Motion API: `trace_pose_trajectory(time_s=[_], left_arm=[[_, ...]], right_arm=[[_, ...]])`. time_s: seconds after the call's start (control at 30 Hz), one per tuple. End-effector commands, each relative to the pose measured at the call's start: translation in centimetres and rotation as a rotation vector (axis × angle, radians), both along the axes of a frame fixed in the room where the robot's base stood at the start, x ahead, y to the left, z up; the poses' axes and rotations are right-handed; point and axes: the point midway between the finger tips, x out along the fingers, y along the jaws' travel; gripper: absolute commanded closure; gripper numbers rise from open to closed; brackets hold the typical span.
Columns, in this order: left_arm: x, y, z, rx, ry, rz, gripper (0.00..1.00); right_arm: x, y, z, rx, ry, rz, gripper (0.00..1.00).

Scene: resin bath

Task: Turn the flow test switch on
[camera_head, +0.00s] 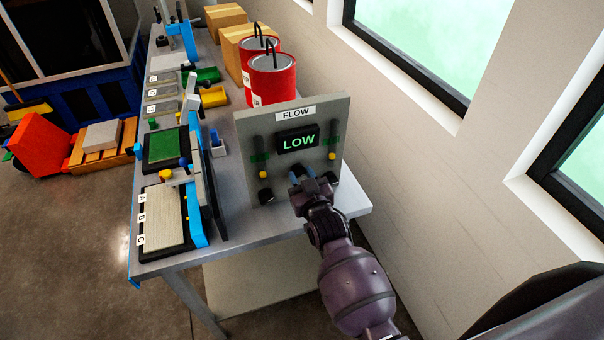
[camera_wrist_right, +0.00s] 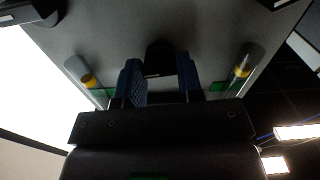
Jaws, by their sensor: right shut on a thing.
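The grey flow panel (camera_head: 292,112) stands upright on the bench, with a FLOW label and a display (camera_head: 298,141) reading LOW in green. My right gripper (camera_head: 303,177) is at the lower middle of the panel, between two black knobs. In the right wrist view, its blue fingers (camera_wrist_right: 162,85) are on either side of a black switch (camera_wrist_right: 158,57) on the panel face and shut on it. In the head view the gripper hides the switch. Whether the switch is on or off cannot be told. My left gripper is not in view.
A left knob (camera_head: 265,196) and a right knob (camera_head: 333,178) flank the gripper. Two red cans (camera_head: 272,80) stand behind the panel. Trays and a dark-framed rack (camera_head: 217,190) lie to the left. The wall (camera_head: 420,130) is close on the right.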

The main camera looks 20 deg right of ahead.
Motion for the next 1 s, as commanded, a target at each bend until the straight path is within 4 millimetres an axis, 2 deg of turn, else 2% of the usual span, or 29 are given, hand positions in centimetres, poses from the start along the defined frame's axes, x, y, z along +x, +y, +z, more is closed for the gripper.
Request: trace_pose_trajectory(time_s=[0.3, 0.8, 0.83, 0.97, 1.0], left_arm=[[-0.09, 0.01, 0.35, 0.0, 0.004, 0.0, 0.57], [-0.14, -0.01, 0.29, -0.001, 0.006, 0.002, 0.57], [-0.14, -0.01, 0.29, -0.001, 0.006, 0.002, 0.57], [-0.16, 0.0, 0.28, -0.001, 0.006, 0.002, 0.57], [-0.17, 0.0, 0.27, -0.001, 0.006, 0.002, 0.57]], right_arm=[[-0.03, -0.01, -0.05, 0.101, 0.005, 0.0, 0.9], [-0.03, 0.0, -0.11, 0.116, 0.006, 0.0, 0.9], [-0.03, 0.0, -0.11, 0.115, 0.006, 0.0, 0.61], [-0.03, 0.0, -0.09, 0.115, 0.006, 0.0, 0.42], [-0.02, 0.0, -0.08, 0.114, 0.005, 0.0, 0.4]])
